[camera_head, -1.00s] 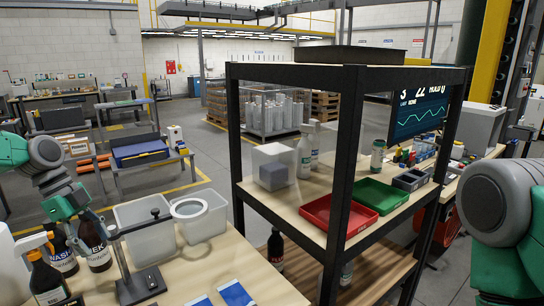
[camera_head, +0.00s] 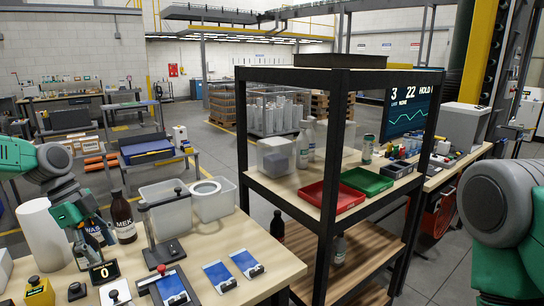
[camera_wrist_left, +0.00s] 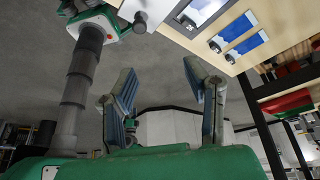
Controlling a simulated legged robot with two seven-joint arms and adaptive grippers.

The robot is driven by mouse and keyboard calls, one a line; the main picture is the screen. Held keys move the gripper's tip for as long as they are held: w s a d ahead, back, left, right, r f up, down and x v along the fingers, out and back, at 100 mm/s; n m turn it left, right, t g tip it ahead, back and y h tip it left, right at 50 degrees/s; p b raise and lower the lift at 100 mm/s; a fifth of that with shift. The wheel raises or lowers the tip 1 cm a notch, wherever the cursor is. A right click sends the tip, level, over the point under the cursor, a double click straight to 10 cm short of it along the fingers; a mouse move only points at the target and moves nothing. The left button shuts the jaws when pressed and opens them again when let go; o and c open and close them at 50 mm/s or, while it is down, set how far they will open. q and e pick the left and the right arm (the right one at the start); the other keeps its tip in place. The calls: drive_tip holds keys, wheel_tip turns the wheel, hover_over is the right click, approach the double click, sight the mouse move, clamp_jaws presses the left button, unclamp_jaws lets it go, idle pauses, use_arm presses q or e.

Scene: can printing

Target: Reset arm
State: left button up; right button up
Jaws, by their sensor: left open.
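My left arm comes in from the left in the head view, green and grey. Its gripper (camera_head: 86,243) hangs over the left part of the wooden table, in front of the dark bottles. In the left wrist view the two fingers (camera_wrist_left: 163,88) stand wide apart with nothing between them. My right arm shows only as a large grey and green link at the right edge; its gripper is out of view.
On the table (camera_head: 235,238) stand a dark MEK bottle (camera_head: 123,220), a white cylinder (camera_head: 45,232), translucent bins (camera_head: 212,202), a black stand (camera_head: 163,250) and blue printed pieces (camera_head: 220,275). A black-framed shelf (camera_head: 338,140) holds red (camera_head: 335,192) and green (camera_head: 367,181) trays.

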use_arm(q)
drive_tip(key=s+d+f+n, duration=0.5)
drive_tip(key=s+d+f, duration=0.25)
drive_tip(key=f, duration=0.35)
drive_tip(key=s+d+f+n, duration=0.5)
drive_tip(key=s+d+f, duration=0.25)
drive_tip(key=f, duration=0.45)
drive_tip(key=s+a+f+n+y, duration=0.2)
drive_tip(key=s+n, duration=0.3)
drive_tip(key=s, duration=0.5)
drive_tip(key=s+a+f+n+y, duration=0.1)
drive_tip(key=s+f+n+y, duration=0.25)
drive_tip(key=s, duration=0.65)
wheel_tip(320, 180, down, 17)
drive_tip(key=w+d+t+b, duration=0.1)
drive_tip(key=w+b, duration=0.1)
drive_tip(key=b, duration=1.7)
drive_tip(key=shift+w+r+m+h, duration=0.15)
drive_tip(key=shift+w+m+h, duration=0.2)
drive_tip(key=shift+h, duration=0.1)
use_arm(e)
wheel_tip(320, 180, down, 19)
drive_tip(key=shift+w+d, duration=0.15)
drive_tip(key=shift+w, duration=0.25)
